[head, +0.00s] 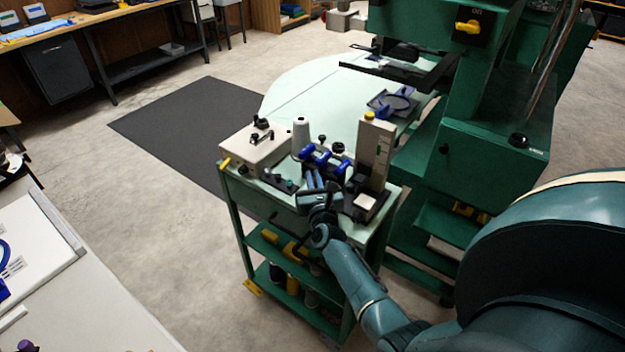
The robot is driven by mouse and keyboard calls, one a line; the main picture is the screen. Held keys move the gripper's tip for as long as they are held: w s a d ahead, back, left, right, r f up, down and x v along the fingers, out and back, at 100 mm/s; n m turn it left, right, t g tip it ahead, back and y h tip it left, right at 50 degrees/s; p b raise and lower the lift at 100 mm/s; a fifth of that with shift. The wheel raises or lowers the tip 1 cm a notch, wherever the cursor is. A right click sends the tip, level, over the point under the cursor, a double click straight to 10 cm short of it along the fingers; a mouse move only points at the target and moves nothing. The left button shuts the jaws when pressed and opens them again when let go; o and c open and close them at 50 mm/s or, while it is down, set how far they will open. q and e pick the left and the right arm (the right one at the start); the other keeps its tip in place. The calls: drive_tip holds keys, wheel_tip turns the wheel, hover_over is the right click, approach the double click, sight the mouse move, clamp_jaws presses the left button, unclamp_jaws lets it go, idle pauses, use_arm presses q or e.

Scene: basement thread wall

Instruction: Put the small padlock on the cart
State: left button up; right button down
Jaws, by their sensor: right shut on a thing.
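The green cart (237,213) stands at the middle of the view, its pale top crowded with things. My right arm reaches up to it from the lower right. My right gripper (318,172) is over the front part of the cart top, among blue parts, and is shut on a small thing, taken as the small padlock. The gripper hides most of this thing, and its outline cannot be made out. I cannot tell whether it touches the cart top. My left gripper is not in view.
The cart top carries a beige box (254,147), a white spool cone (300,132) and a tall beige block (374,150). A large green machine (465,140) stands close at the right. A white table (75,310) is at the lower left. Floor left of the cart is clear.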

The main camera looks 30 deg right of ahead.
drive_tip(key=c, duration=1.8)
unclamp_jaws()
drive_tip(key=shift+f, duration=0.1)
drive_tip(key=shift+c, duration=0.2)
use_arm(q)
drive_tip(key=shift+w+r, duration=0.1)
